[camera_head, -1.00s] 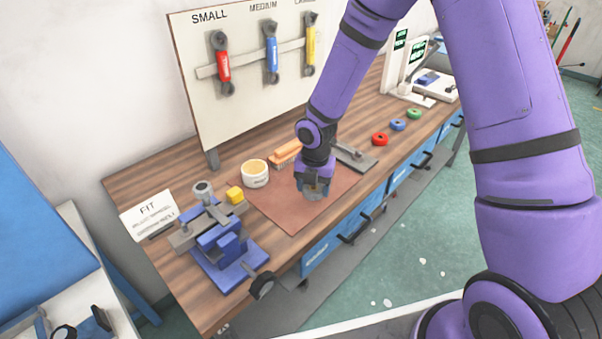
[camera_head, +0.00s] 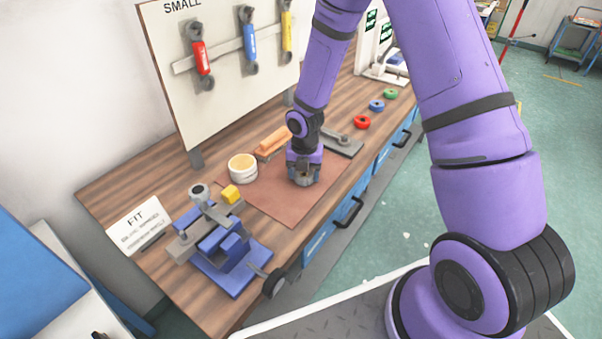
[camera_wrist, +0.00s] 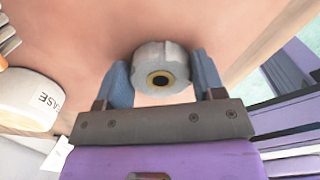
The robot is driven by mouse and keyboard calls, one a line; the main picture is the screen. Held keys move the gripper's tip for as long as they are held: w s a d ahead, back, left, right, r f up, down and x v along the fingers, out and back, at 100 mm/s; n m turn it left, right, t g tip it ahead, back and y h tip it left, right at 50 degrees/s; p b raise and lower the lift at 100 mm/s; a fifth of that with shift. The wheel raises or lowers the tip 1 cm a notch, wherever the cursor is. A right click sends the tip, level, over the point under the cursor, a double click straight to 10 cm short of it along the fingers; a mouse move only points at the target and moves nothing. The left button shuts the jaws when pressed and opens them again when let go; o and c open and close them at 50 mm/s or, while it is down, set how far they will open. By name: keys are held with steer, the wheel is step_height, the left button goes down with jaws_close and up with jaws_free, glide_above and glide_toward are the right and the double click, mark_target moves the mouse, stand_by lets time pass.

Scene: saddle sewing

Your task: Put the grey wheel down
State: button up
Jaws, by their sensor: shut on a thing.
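The grey wheel (camera_wrist: 162,66) is between the two blue fingers of my gripper (camera_wrist: 162,80) in the wrist view, with its dark centre hole and brass-coloured ring facing the camera. In the head view my gripper (camera_head: 303,178) points down over the brown mat (camera_head: 262,193) on the workbench, with the grey wheel low between its fingers and mostly hidden. The wheel is at or just above the mat; I cannot tell if it touches.
A white grease tub (camera_head: 242,168) and an orange brush (camera_head: 272,142) stand left of and behind my gripper. Red (camera_head: 362,122), blue (camera_head: 376,105) and green (camera_head: 391,93) rings lie at the right.

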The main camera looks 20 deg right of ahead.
steer(key=o, duration=1)
steer(key=shift+f, duration=0.1)
steer(key=s+d+r+m+t+h, duration=0.15)
steer(key=r+m, duration=0.25)
steer(key=r, duration=0.8)
steer(key=s+d+r+m, duration=0.1)
steer(key=s+r+m, duration=0.25)
steer(key=r, duration=0.85)
steer(key=shift+s+d+r+m+t+y, duration=0.25)
steer(key=shift+s+d+r+m+t, duration=0.4)
steer(key=shift+s+r+m, duration=2.65)
steer(key=shift+s+d+r+m+t+y, duration=0.25)
steer(key=shift+s+d+r+m+t, duration=0.4)
steer(key=shift+s+r+m, duration=2.6)
steer(key=shift+s+d+r+m+t+y, duration=0.45)
steer(key=shift+s+r+m, duration=1.3)
steer(key=shift+s+m, duration=3.05)
